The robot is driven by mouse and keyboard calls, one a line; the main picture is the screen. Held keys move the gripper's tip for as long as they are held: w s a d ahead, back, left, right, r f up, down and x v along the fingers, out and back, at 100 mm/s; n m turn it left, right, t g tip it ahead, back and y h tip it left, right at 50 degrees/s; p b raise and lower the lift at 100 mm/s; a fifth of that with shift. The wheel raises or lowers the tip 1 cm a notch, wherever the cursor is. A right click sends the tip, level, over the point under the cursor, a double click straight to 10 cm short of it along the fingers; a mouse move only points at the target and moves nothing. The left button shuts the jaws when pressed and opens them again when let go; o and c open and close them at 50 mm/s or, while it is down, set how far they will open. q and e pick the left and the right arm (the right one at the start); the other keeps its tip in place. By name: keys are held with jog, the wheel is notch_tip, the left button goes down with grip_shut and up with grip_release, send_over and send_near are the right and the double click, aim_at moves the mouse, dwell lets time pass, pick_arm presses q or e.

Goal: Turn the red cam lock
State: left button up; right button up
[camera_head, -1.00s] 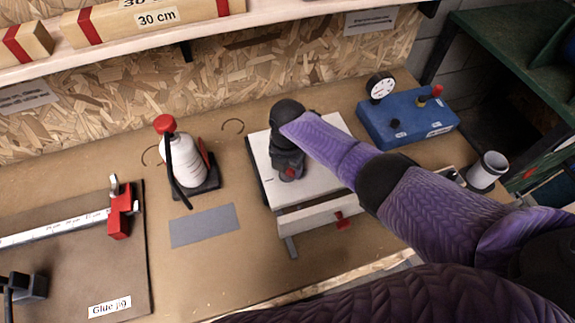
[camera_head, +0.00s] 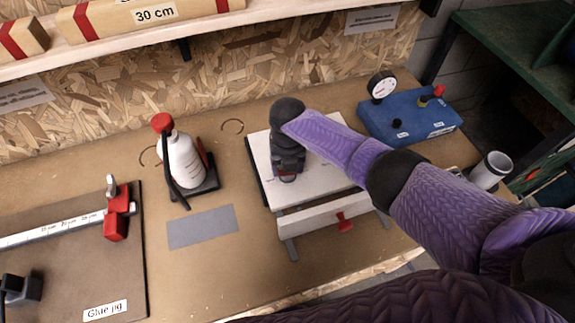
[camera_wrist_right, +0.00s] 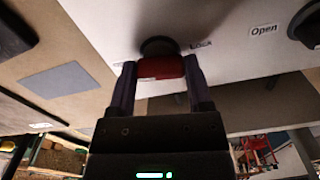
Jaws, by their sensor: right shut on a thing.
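The red cam lock (camera_wrist_right: 160,67) sits on a round dark base on the pale panel, with "Lock" and "Open" labels beside it in the right wrist view. My right gripper (camera_wrist_right: 158,76) is shut on the cam lock, one finger on each side. In the head view my right gripper (camera_head: 286,172) points down over the white-topped box (camera_head: 318,180) and hides most of the lock. My left gripper is not in view.
A red knob (camera_head: 345,222) sticks out of the box's front. A white bottle with a red top (camera_head: 183,158) stands to the left, above a grey mat (camera_head: 203,227). A blue gauge box (camera_head: 410,118) and a cup (camera_head: 490,170) are at the right.

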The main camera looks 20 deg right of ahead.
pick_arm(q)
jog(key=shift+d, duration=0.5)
pick_arm(e)
jog(key=o, duration=1.3)
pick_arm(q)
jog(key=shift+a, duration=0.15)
pick_arm(e)
notch_tip(320, 180, up, 10)
jog(key=p, duration=0.2)
jog(key=shift+f+p, duration=0.15)
jog(key=shift+p, duration=0.25)
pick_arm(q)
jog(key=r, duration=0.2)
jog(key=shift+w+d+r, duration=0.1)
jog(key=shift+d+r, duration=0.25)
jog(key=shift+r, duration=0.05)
